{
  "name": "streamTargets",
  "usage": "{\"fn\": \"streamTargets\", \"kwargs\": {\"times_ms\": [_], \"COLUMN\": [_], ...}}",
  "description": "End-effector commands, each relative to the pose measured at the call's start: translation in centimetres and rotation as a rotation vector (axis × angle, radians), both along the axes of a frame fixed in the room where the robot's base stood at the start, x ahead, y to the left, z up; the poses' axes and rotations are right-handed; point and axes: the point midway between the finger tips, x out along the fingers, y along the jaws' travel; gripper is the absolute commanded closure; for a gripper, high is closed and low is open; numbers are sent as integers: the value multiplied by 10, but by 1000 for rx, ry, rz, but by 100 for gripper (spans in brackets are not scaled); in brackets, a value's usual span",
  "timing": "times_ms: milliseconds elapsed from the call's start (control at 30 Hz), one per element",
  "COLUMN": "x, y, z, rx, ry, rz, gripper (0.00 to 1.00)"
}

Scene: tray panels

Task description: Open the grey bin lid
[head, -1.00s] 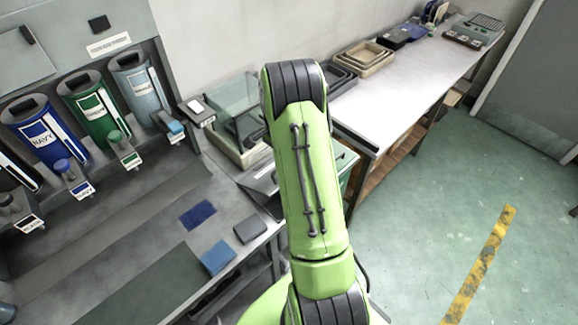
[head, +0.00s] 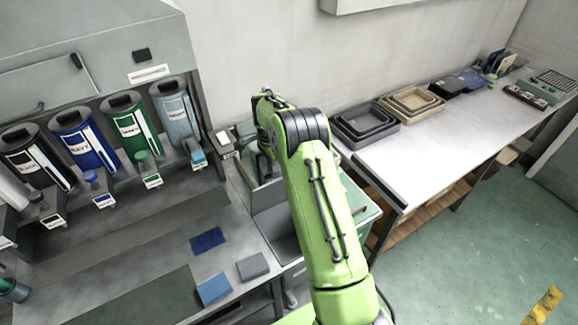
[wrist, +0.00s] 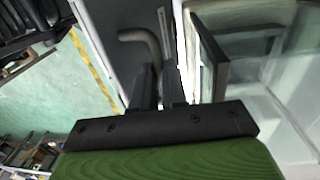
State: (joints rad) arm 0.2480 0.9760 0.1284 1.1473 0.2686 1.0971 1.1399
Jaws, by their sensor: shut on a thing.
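In the head view a grey panel, apparently the bin lid (head: 269,196), stands just left of my arm, with a darker grey surface in front of it. My arm hides part of this area, and I cannot tell how far the lid is raised. In the wrist view my gripper (wrist: 160,72) is shut on a bent grey bar handle (wrist: 143,39), whose end goes in between the two fingers. A dark grey flat surface lies behind the handle. In the head view the fingers are hidden behind my arm.
A clear-walled box (wrist: 235,50) stands close to the right of my fingers in the wrist view. Labelled coloured canisters (head: 128,125) line the dispenser at left. Blue and grey cloth squares (head: 214,288) lie on the bench. Nested trays (head: 411,103) sit on the white table.

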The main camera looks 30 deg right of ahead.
Motion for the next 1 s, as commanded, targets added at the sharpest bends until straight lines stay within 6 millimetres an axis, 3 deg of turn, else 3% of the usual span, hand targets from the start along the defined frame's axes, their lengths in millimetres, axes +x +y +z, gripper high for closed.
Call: {"fn": "streamTargets", "kwargs": {"times_ms": [467, 500, 667, 1000], "x": [8, 8, 8, 5], "y": [9, 9, 8, 0], "z": [-4, -3, -3, -1], "rx": [1, 1, 0, -3], "ry": [-13, -13, -14, -15], "rz": [12, 12, 10, 3], "gripper": [100, 86, 62, 62]}}
